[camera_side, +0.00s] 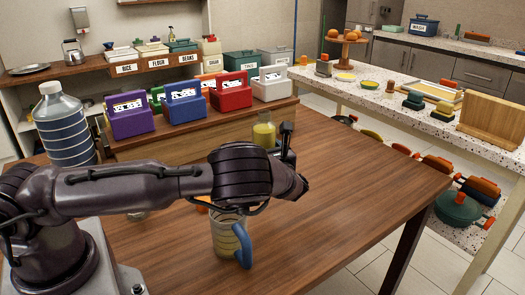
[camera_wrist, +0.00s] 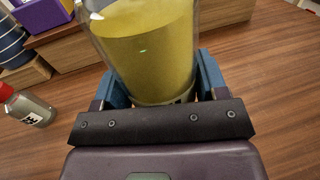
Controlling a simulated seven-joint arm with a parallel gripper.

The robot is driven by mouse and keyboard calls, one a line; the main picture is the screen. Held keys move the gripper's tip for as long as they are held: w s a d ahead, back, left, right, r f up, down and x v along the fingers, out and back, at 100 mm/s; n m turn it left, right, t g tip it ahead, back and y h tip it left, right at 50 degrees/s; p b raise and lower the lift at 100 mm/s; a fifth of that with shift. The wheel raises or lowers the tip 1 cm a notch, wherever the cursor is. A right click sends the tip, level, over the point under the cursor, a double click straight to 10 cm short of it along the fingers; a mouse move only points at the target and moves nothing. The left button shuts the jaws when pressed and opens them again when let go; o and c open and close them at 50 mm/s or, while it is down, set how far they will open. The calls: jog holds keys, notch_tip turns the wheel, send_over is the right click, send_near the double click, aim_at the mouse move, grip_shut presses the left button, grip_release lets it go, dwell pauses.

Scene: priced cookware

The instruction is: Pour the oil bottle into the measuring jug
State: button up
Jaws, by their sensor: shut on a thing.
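The oil bottle (camera_side: 264,133) is clear and partly filled with yellow oil. In the side view it looks about upright behind my wrist, its lower part hidden by the arm. In the wrist view the bottle (camera_wrist: 145,50) fills the top middle, between the two blue fingers of my gripper (camera_wrist: 158,92), which is shut on its lower part. The measuring jug (camera_side: 225,238), clear with markings and a blue handle, stands upright on the wooden table in front of my wrist. Its top is partly hidden by my arm. The jug is not visible in the wrist view.
A small red-capped bottle (camera_wrist: 28,108) stands at the left of the wrist view. Purple (camera_side: 130,115), blue (camera_side: 185,103), red (camera_side: 231,92) and white (camera_side: 270,84) canisters line a raised shelf behind. A large ribbed water bottle (camera_side: 64,128) stands left. The table's right side (camera_side: 375,185) is clear.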

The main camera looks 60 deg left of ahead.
jog(key=s+d+r+n+g, duration=0.3)
jog(key=s+d+g, duration=0.2)
jog(key=s, duration=0.3)
jog(key=s+d+r+n+g, duration=0.3)
jog(key=s+d+r+g, duration=0.1)
jog(key=s+d, duration=0.25)
jog(key=w+a+f+n+t+h, duration=0.1)
jog(key=w+f+n+t+h, duration=0.2)
jog(key=w+f+n, duration=0.3)
jog(key=shift+w+n, duration=1.15)
jog(key=shift+n, duration=1.65)
jog(key=shift+f, duration=0.15)
jog(key=shift+f+t, duration=0.1)
jog(key=shift+t, duration=0.2)
jog(key=shift+w+a+f+n, duration=0.1)
jog(key=shift+n, duration=0.3)
jog(key=shift+f+n+t, duration=0.4)
jog(key=shift+n, duration=0.1)
dwell(1.8)
